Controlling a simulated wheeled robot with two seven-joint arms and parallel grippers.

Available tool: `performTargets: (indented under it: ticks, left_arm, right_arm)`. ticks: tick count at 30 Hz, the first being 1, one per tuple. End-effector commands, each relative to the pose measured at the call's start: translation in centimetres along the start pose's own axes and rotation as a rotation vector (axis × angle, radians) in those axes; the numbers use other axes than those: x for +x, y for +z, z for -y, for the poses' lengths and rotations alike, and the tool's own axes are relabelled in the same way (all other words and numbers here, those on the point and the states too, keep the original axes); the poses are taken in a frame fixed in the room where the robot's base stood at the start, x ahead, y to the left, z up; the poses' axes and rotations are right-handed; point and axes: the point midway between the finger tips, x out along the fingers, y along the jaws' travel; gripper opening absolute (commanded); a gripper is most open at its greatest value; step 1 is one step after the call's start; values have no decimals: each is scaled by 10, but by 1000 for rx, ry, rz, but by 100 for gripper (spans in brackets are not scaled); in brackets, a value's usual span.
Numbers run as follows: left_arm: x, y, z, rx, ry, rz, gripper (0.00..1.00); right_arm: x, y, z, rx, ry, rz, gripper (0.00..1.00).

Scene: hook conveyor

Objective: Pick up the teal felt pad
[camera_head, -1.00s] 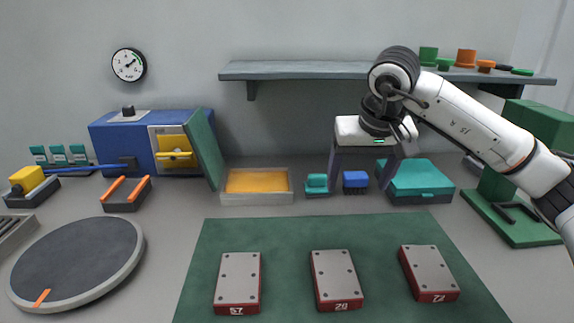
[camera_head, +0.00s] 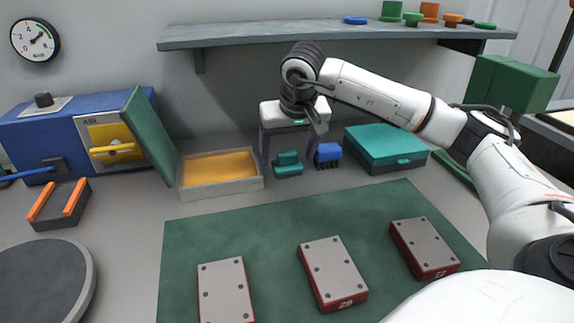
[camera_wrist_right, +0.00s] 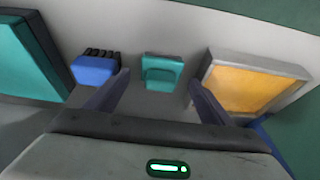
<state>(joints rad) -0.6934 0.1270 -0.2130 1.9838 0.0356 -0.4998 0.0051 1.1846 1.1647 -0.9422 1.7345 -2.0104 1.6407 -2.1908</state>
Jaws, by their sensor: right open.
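The teal felt pad (camera_head: 288,166) is a small teal block with a raised grip, lying on the grey bench in front of the wall. In the right wrist view the pad (camera_wrist_right: 162,73) shows centrally, between the fingers and ahead of them. My right gripper (camera_head: 289,152) is open and points down around the pad's position, one finger on each side in the picture. The fingers (camera_wrist_right: 158,88) do not visibly touch the pad. I cannot tell their exact height above the bench. My left gripper is not in view.
A blue brush (camera_head: 328,155) stands close right of the pad, just outside the right finger. A tray with a yellow-orange inside (camera_head: 222,187) is on the left, and a teal box (camera_head: 386,148) on the right. A shelf (camera_head: 330,34) runs above. A green mat (camera_head: 300,222) lies in front.

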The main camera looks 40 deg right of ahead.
Motion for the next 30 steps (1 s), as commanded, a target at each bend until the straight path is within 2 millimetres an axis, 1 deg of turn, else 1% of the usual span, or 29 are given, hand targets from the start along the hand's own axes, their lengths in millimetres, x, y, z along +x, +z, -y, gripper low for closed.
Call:
performTargets:
  ticks: [1,4,7,12,20,21,26,30]
  left_arm:
    - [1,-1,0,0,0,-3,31]
    - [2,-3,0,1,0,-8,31]
    - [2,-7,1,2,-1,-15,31]
    - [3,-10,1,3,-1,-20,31]
    - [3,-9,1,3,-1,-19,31]
    - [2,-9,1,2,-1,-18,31]
    - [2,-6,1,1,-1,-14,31]
    - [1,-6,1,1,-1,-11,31]
  right_arm:
    - [8,1,0,1,1,3,75]
    - [17,1,0,0,0,1,75]
    - [21,1,0,0,-1,1,75]
    - [20,0,0,-1,-1,0,75]
    - [20,0,0,0,-1,0,31]
    - [20,0,0,0,-1,-1,29]
    - [20,0,0,0,-2,-1,29]
    - [11,-4,1,1,-3,-3,29]
